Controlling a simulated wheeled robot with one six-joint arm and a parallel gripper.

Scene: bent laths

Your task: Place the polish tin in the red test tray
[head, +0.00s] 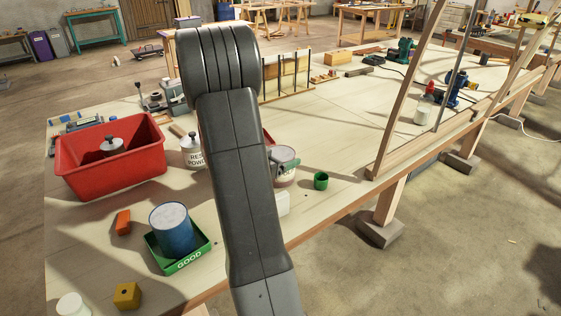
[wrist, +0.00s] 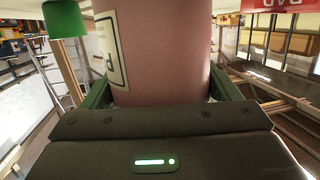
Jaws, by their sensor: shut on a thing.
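The polish tin, a pinkish can with a pale label (wrist: 155,50), fills the middle of the wrist view; one label letter shows upside down. My gripper (wrist: 165,95) is shut on it, a green finger on each side. In the head view the tin (head: 284,180) shows just right of my arm, partly hidden by it and a finger. I cannot tell its height above the bench. The red test tray (wrist: 278,4) shows at the top right of the wrist view with upside-down "BAD" lettering. In the head view only a red sliver (head: 268,138) shows behind my arm.
A green cup (head: 320,181) stands right of the tin. A blue tin (head: 172,232) sits in the green GOOD tray (head: 190,263). A large red bin (head: 110,178) and a white jar (head: 192,152) stand left. A wooden frame (head: 405,90) rises right. The bench (head: 325,135) is clear behind the cup.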

